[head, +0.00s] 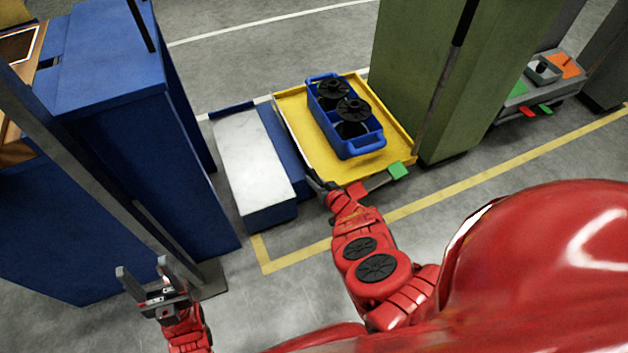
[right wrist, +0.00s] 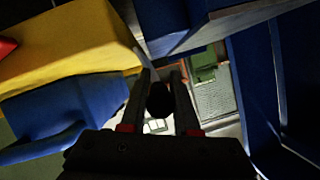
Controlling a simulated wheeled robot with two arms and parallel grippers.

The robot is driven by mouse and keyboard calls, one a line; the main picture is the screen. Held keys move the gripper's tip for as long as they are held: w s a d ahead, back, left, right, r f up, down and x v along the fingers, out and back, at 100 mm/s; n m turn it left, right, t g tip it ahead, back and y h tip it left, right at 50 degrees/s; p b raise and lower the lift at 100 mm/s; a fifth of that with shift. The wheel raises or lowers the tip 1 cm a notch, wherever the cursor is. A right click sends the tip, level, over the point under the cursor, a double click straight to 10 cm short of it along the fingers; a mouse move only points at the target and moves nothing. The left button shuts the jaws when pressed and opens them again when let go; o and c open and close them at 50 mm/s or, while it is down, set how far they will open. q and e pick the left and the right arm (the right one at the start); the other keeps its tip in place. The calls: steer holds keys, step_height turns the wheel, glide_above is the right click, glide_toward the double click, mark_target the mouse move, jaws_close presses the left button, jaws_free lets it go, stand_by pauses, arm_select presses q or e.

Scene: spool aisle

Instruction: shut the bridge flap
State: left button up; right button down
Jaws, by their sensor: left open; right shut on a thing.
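A pale flat panel (head: 250,160) tops a low blue body beside the yellow tray (head: 403,164); which part is the bridge flap I cannot tell for certain. My right gripper (head: 318,182) is at the near corner between the blue body and the tray. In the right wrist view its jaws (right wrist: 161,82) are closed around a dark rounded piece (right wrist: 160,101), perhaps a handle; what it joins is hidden. My left gripper (head: 142,268) is open and empty at lower left, apart from these things.
A blue tote (head: 362,150) with black spools (head: 352,108) stands on the tray. Red (head: 357,189) and green (head: 398,170) tabs sit at its near edge. A blue cabinet (head: 125,100) stands left, a green cabinet (head: 440,90) right. Floor with a yellow line is clear in front.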

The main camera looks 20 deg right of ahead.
steer(key=shift+s+d+f+m+y+b, duration=0.2)
steer(key=shift+d+m+y+b, duration=0.2)
steer(key=shift+d+m+b, duration=0.2)
stand_by(0.4)
steer(key=shift+w+r+m+b, duration=0.1)
steer(key=shift+r+m+b, duration=0.05)
steer(key=shift+m+b, duration=0.15)
stand_by(0.4)
steer(key=c, duration=0.9)
jaws_free()
steer(key=shift+r, duration=0.1)
